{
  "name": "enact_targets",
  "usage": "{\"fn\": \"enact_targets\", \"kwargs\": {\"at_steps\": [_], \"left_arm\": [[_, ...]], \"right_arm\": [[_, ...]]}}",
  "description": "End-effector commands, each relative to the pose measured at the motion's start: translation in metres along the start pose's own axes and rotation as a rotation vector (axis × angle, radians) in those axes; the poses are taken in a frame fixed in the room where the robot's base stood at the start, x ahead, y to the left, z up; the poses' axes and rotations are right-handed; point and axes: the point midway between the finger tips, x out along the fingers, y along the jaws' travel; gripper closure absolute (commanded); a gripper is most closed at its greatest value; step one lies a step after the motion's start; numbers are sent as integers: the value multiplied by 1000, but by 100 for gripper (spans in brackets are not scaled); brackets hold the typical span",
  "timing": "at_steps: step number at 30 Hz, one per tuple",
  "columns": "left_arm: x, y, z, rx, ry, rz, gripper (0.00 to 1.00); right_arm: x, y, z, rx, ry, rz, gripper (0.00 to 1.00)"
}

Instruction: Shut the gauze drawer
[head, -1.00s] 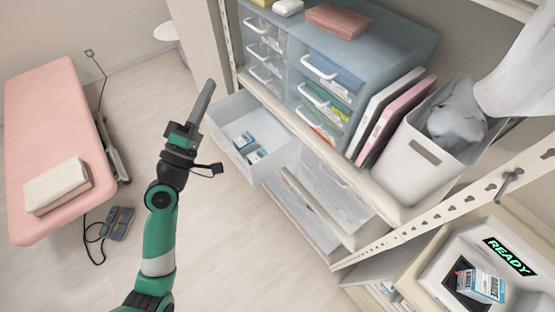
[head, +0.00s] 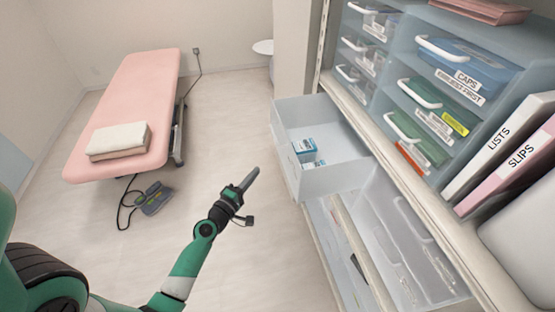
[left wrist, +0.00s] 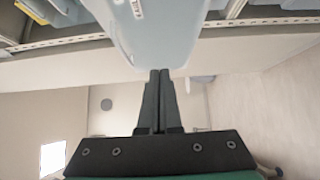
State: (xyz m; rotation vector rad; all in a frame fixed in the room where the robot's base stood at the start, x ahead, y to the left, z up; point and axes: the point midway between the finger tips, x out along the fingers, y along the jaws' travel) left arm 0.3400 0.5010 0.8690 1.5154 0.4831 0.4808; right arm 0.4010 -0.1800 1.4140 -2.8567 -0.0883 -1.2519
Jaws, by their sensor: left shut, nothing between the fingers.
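One pale translucent drawer (head: 338,178) stands pulled out of the shelving unit in the head view. Small blue-and-white boxes (head: 305,148) lie inside it. I cannot read a label on its front. My left gripper (head: 254,173) is shut and empty. It is to the left of the drawer's front, apart from it in the head view, with its fingers pointing up and right. In the left wrist view the shut fingertips (left wrist: 160,72) show just below a pale rounded panel (left wrist: 160,35), likely the drawer; I cannot tell whether they touch. My right gripper is not in view.
Shut clear drawers (head: 405,240) are below and right of the open one. A blue drawer cabinet (head: 480,40) and binders (head: 500,145) stand on the shelf. A pink couch (head: 130,100) stands at the left. The floor (head: 235,120) between is clear.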

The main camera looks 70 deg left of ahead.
Motion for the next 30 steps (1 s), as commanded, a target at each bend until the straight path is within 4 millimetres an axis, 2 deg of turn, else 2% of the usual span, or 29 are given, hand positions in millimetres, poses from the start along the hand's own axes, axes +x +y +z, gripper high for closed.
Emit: {"fn": "enact_targets", "kwargs": {"at_steps": [3, 10, 12, 18, 30], "left_arm": [[27, 2, 1, 1, -3, 3, 100], [76, 0, 1, 1, -2, 3, 100], [84, 2, 12, 0, -6, 0, 100], [99, 1, 27, 1, -2, 1, 100], [101, 0, 29, 1, -1, 1, 100]], "right_arm": [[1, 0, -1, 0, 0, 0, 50], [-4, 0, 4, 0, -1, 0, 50], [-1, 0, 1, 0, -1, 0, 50], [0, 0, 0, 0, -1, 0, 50], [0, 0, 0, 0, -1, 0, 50]]}}
